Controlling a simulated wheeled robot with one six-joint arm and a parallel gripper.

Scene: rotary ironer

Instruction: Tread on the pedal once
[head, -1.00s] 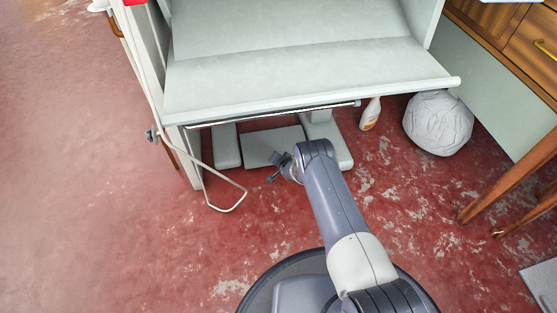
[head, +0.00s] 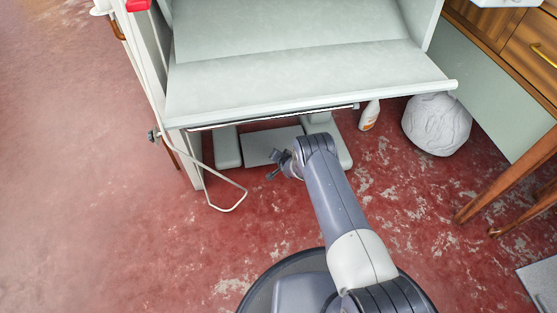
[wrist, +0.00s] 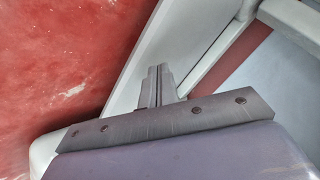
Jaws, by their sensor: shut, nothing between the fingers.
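The pedal appears to be a flat grey plate (head: 268,147) low under the ironer, between its two pale feet. Its right part is hidden behind my arm in the head view. My gripper (head: 273,172) is by the plate's front edge in the head view. In the wrist view the closed, empty fingers (wrist: 157,85) show in front of a pale foot bar (wrist: 185,45). A flat grey-blue surface (wrist: 275,80), likely the plate, is to their right. I cannot tell whether the fingertips touch anything.
The ironer's pale shelf (head: 310,80) overhangs the plate. A bent wire loop (head: 228,208) sticks out at the left. A spray bottle (head: 369,115) and a grey bundle (head: 437,124) are at the right, near wooden legs (head: 505,180). The red floor at left is clear.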

